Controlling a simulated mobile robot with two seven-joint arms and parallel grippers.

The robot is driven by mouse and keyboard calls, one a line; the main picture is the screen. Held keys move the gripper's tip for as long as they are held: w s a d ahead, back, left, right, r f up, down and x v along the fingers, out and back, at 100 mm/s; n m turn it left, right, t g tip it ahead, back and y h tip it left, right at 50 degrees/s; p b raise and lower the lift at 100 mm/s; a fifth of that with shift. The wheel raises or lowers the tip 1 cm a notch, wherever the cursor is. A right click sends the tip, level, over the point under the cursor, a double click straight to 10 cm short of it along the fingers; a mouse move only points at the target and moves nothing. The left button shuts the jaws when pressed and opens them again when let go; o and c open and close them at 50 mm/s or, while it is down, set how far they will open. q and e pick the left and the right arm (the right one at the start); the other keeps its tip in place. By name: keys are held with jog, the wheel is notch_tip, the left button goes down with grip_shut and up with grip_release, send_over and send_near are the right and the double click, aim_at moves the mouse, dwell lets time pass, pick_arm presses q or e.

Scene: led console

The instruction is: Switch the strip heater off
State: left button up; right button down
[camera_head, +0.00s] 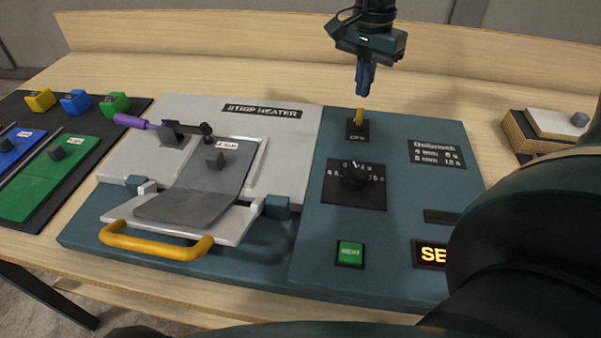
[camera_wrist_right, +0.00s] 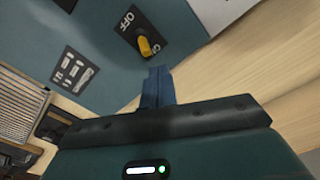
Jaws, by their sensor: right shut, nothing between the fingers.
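The strip heater (camera_head: 262,110) is a grey and teal console on a wooden bench. Its power switch is a yellow toggle lever (camera_head: 360,116) on a black plate, at the back of the teal control panel. In the right wrist view the lever (camera_wrist_right: 146,45) points away from the OFF print, toward the ON end. My right gripper (camera_head: 364,88) is shut and empty, pointing down just behind and above the lever. In the right wrist view its blue fingertips (camera_wrist_right: 157,72) look apart from the lever. My left gripper is not in view.
The panel also has a black dial (camera_head: 354,177), a green button (camera_head: 350,253) and a lit amber display (camera_head: 430,255), partly hidden by my arm. A grey sheet (camera_head: 190,205) lies on the heater beside a purple-handled clamp (camera_head: 135,121). Coloured blocks stand left.

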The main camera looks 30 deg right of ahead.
jog(key=shift+f+b, duration=0.9)
jog(key=shift+f, duration=0.25)
jog(key=shift+f, duration=0.15)
jog(key=shift+s, duration=0.1)
jog(key=shift+s+a+b, duration=0.45)
jog(key=shift+s+a, duration=0.35)
jog(key=shift+s, duration=0.05)
notch_tip(320, 180, up, 7)
jog(key=p, duration=0.5)
jog(key=shift+w+d, duration=0.3)
jog(key=shift+w, duration=0.05)
dwell(0.4)
